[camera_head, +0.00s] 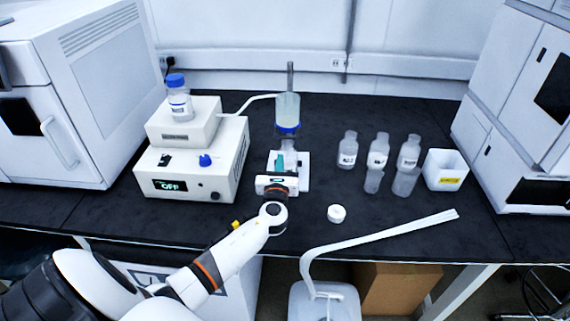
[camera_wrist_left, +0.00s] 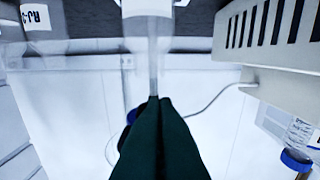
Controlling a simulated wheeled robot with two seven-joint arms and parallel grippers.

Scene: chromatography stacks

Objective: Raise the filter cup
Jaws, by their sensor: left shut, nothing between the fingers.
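The filter cup (camera_head: 288,108) is a clear upright cylinder with a blue ring near its bottom. It stands above a white stand base (camera_head: 303,172), with a clear lower part under it. My left gripper (camera_head: 284,162) is low in front of this stand, its teal fingers shut and empty, below the blue ring. In the left wrist view, the dark green fingers (camera_wrist_left: 156,105) are together in front of a thin vertical rod. A blue ring of the cup (camera_wrist_left: 130,116) shows partly behind them; the fingers hide the rest. My right gripper is not in view.
A white pump box (camera_head: 193,165) with an "OFF" display stands left, a blue-capped bottle (camera_head: 179,98) on top. A tube (camera_head: 248,98) runs toward the cup. Several clear bottles (camera_head: 378,150) and a white box (camera_head: 445,169) stand right. A white cap (camera_head: 336,213) lies in front.

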